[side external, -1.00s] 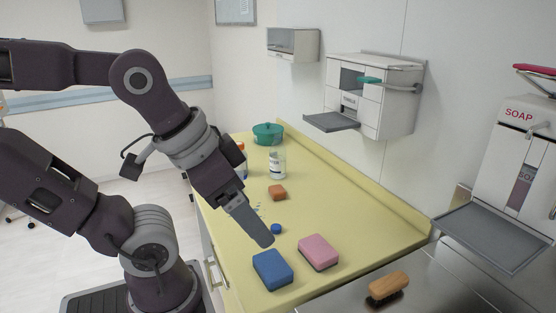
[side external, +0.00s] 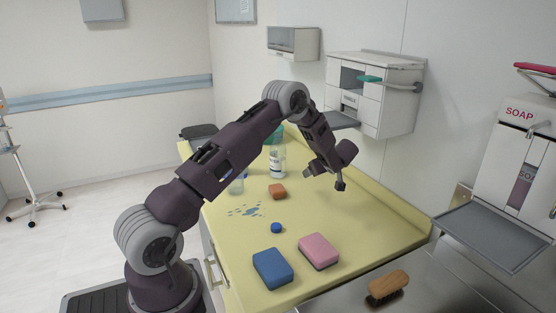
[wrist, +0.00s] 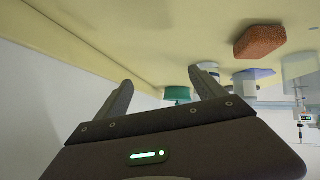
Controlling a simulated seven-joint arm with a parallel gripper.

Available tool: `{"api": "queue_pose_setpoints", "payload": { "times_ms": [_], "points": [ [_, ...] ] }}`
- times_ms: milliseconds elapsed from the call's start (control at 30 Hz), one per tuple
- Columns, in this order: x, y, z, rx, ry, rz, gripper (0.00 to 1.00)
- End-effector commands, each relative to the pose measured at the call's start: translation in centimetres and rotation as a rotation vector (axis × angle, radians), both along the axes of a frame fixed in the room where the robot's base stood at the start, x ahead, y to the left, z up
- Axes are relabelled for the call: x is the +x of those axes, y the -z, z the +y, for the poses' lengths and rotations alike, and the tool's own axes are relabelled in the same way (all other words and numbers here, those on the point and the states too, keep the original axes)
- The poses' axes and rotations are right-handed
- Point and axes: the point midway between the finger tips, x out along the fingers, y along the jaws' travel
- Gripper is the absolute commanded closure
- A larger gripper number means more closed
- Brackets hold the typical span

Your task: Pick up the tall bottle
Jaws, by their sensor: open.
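A clear bottle with a white label (side external: 277,162) stands upright on the yellow counter toward the back. A second clear container with some blue (side external: 237,186) stands left of it, mostly hidden behind my arm, so I cannot tell its height or which is the tall bottle. My gripper (side external: 323,178) is above the counter's right side, right of the labelled bottle and apart from it. In the wrist view my gripper (wrist: 161,76) has its two fingers spread with nothing between them. A pale, clear shape (wrist: 298,68) there may be a bottle, but it is unclear.
An orange-brown sponge (side external: 277,191) lies before the labelled bottle. A blue cap (side external: 276,228), a blue sponge (side external: 272,268) and a pink sponge (side external: 319,251) lie nearer. A teal pot (wrist: 178,94) is farther back.

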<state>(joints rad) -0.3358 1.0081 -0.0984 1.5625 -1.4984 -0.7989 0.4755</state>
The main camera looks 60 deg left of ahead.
Motion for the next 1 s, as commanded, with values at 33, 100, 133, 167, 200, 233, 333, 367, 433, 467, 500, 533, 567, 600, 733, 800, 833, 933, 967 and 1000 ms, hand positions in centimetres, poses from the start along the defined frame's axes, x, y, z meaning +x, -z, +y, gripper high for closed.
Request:
{"api": "queue_pose_setpoints", "payload": {
  "times_ms": [33,100,133,167,200,233,333,367,433,467,500,533,567,600,733,800,833,933,967,1000],
  "points": [
    [-2.0,0.1,4.0,0.088,-0.054,0.059,0.2],
    [-4.3,-0.5,8.0,0.19,-0.109,0.13,0.2],
    [-5.1,-0.7,9.2,0.222,-0.126,0.156,0.2],
    [-5.8,-0.9,10.2,0.247,-0.141,0.175,0.2],
    [-6.4,-1.2,11.0,0.272,-0.154,0.196,0.2],
    [-6.7,-1.3,11.5,0.285,-0.161,0.206,0.2],
    [-7.1,-1.4,12.1,0.301,-0.169,0.218,0.2],
    [-7.2,-1.4,12.2,0.3,-0.17,0.218,0.2],
    [-7.2,-1.1,12.9,0.3,-0.17,0.217,0.2],
    [-7.2,-0.9,13.3,0.3,-0.169,0.218,0.2],
    [-7.3,-0.7,13.8,0.3,-0.169,0.218,0.2],
    [-7.4,-0.5,14.3,0.299,-0.17,0.217,0.2],
    [-7.6,-0.4,14.7,0.298,-0.17,0.217,0.2],
    [-7.8,-0.1,15.5,0.298,-0.17,0.217,0.2],
    [-8.1,0.8,17.6,0.298,-0.168,0.214,0.2],
    [-8.1,1.0,18.2,0.298,-0.168,0.214,0.2],
    [-8.1,1.1,18.4,0.298,-0.167,0.214,0.2],
    [-8.1,1.1,18.4,0.297,-0.166,0.215,0.2],
    [-8.1,1.1,18.4,0.297,-0.166,0.215,0.2],
    [-8.1,1.1,18.4,0.297,-0.166,0.214,0.2]
  ]
}}
